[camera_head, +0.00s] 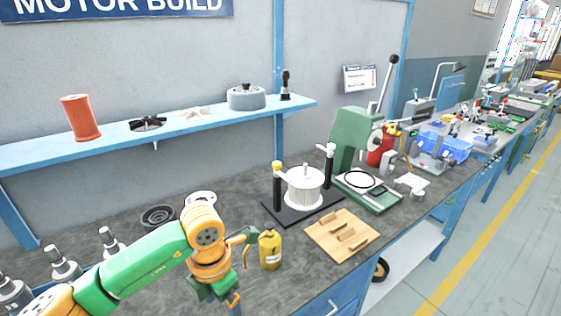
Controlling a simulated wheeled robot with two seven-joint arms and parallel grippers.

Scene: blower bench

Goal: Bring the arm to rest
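My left arm comes in from the lower left in green and orange. Its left gripper (240,278) is low at the front of the bench, just left of a yellow bottle (270,250). A green finger part shows close to the bottle; I cannot tell whether they touch. The fingertips are small and partly hidden by the wrist, so their opening is unclear. I see nothing clearly held. My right arm and gripper are not in view.
A black fixture (270,208) with a white cylinder (304,186) stands mid-bench. Dark and white rings (158,217) lie behind my arm. A blue shelf (60,152) overhangs the back.

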